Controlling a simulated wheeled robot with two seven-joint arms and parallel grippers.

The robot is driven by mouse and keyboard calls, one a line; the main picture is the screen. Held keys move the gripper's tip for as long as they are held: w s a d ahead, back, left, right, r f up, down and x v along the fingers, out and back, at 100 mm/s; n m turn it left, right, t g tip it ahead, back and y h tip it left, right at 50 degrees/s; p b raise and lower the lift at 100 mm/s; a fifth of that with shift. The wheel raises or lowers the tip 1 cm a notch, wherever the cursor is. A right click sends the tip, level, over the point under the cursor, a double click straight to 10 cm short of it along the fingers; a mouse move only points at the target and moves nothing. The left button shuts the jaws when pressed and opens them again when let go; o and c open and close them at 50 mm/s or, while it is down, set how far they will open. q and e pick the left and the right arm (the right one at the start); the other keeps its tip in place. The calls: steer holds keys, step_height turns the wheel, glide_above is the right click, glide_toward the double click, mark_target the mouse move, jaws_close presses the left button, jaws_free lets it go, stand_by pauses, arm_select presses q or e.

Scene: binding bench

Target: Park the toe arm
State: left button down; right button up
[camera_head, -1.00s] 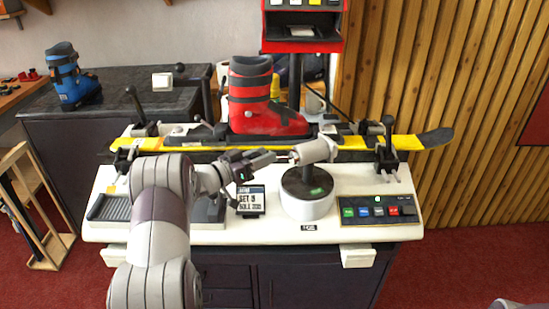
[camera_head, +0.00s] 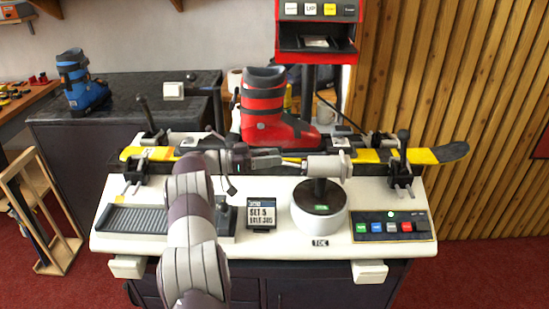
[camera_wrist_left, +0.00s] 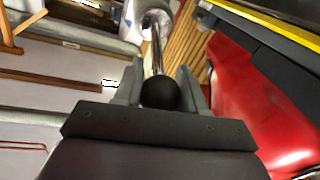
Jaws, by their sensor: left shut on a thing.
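The toe arm is a pale cylindrical head (camera_head: 328,165) on a black post above a round white base (camera_head: 320,218), with a plate marked TOE below it. A metal rod (camera_wrist_left: 156,50) with a black ball knob (camera_wrist_left: 160,93) sticks out of the head. My left gripper (camera_head: 287,159) comes from the left, with its fingers shut on the knob. The rod points left in the head view, along the front of the yellow ski (camera_head: 368,156). The rod is mostly hidden there by the gripper. My right gripper is not in view.
A red boot (camera_head: 264,112) stands on the ski just behind my left gripper. Black clamps (camera_head: 401,170) hold the ski. A small display (camera_head: 261,215) and a button panel (camera_head: 392,227) are on the white bench top. A blue boot (camera_head: 82,85) stands at the back left.

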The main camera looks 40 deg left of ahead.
arm_select(q)
steer(key=shift+w, duration=0.1)
steer(key=c, duration=0.7)
jaws_free()
steer(key=shift+w+d+f, duration=0.1)
steer(key=shift+w, duration=0.15)
steer(key=shift+s, duration=0.25)
steer(key=b+v, duration=0.1)
steer(key=v, duration=1.1)
steer(key=shift+a, duration=0.25)
steer(key=shift+s, duration=0.1)
